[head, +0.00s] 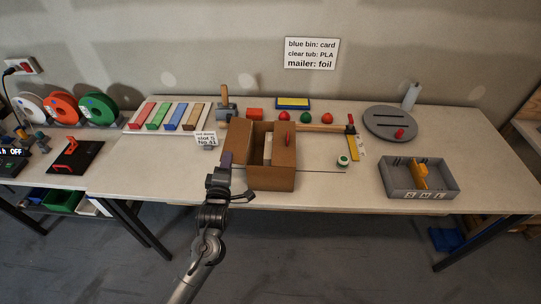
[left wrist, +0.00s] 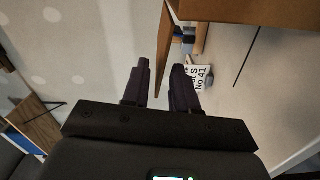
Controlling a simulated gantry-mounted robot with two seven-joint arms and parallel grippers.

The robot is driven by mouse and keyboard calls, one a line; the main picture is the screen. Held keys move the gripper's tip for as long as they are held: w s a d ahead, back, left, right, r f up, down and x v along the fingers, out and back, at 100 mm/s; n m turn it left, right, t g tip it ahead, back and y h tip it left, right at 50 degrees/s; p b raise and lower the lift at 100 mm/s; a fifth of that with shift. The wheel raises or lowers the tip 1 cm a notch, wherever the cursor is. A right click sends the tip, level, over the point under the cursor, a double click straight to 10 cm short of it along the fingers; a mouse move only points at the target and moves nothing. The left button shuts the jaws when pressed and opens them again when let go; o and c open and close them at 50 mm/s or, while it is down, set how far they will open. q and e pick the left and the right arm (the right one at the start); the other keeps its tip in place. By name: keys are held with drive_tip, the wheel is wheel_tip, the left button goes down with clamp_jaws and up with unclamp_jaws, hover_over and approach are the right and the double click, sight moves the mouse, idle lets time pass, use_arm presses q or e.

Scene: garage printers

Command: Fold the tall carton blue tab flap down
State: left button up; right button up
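The tall brown carton (head: 271,177) stands open near the middle of the bench, with a pale item (head: 267,148) inside. A brown flap (head: 236,142) spreads out to its left. A red tab (head: 287,141) shows on its right side. My left gripper (head: 226,160) is at the carton's left front, by the left flap. In the left wrist view, the fingers (left wrist: 160,82) are apart, and a flap (left wrist: 165,52) appears nearly edge-on between them; contact cannot be told. A small blue patch (left wrist: 186,38) shows beyond it, perhaps the blue tab. My right gripper is out of view.
A label card (head: 206,139) stands left of the carton. A tape roll (head: 343,160) is to the right, then a grey divided tray (head: 395,187).

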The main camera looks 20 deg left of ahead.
use_arm(q)
clamp_jaws()
drive_tip(key=shift+w+d+r+m+p, duration=0.15)
drive_tip(key=shift+r+m+p, duration=0.2)
drive_tip(key=shift+m+p, duration=0.45)
drive_tip(key=shift+s+d+r+m+p, duration=0.1)
drive_tip(key=shift+r+m+p, duration=0.25)
drive_tip(key=shift+m+p, duration=0.5)
drive_tip(key=shift+w+d+r+m+p, duration=0.15)
drive_tip(key=shift+r+m+p, duration=0.2)
drive_tip(key=shift+m+p, duration=0.45)
